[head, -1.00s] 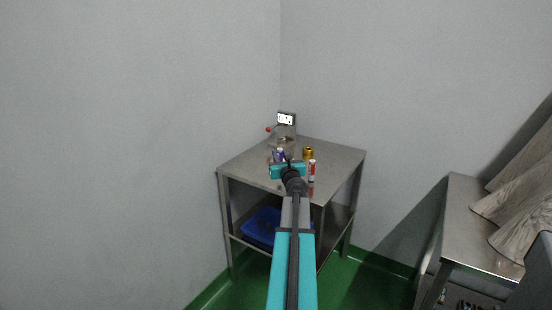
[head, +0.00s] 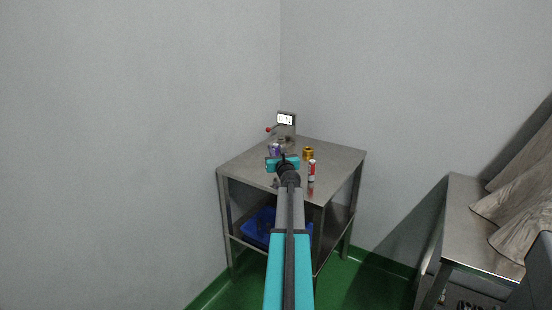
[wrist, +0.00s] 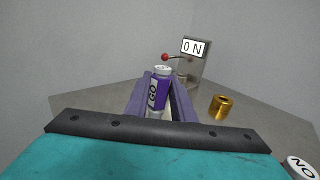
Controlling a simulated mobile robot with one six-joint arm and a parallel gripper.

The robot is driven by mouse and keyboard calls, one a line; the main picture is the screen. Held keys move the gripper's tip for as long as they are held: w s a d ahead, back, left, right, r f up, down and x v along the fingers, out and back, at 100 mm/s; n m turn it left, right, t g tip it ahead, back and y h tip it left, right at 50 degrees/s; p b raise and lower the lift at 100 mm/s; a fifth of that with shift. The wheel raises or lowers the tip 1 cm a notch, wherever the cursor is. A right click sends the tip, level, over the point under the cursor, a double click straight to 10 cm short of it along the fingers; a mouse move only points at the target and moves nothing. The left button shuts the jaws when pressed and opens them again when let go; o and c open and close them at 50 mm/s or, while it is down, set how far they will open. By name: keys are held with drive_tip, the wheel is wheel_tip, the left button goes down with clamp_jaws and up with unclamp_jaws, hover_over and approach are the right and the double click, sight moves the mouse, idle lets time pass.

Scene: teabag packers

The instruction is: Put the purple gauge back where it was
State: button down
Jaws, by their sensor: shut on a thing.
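The purple gauge (wrist: 154,95) is a pale cylinder with a purple band marked "GO". My gripper (wrist: 160,88) is shut on it, with one finger on each side. It stands nearly upright in the wrist view. In the head view the gauge (head: 274,149) shows just beyond my gripper (head: 280,160), over the left part of the steel table (head: 340,157). I cannot tell whether its base touches the tabletop. The fingers hide part of its sides.
A grey device with a lit display (head: 286,119) and a red-knobbed lever stands at the back. A brass ring part (head: 308,153) and a red-and-white gauge (head: 311,171) stand to the right of my gripper. A blue bin (head: 262,222) sits on the lower shelf.

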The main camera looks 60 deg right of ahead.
drive_tip(key=shift+w+d, duration=0.1)
drive_tip(key=shift+w+d, duration=0.15)
drive_tip(key=shift+d, duration=0.05)
drive_tip(key=shift+f+b, duration=0.7)
drive_tip(key=shift+f, duration=1.1)
drive_tip(key=shift+f, duration=0.15)
drive_tip(key=c, duration=1.5)
unclamp_jaws()
drive_tip(key=shift+r, duration=0.2)
drive_tip(key=shift+v, duration=5.95)
drive_tip(key=shift+f, duration=0.1)
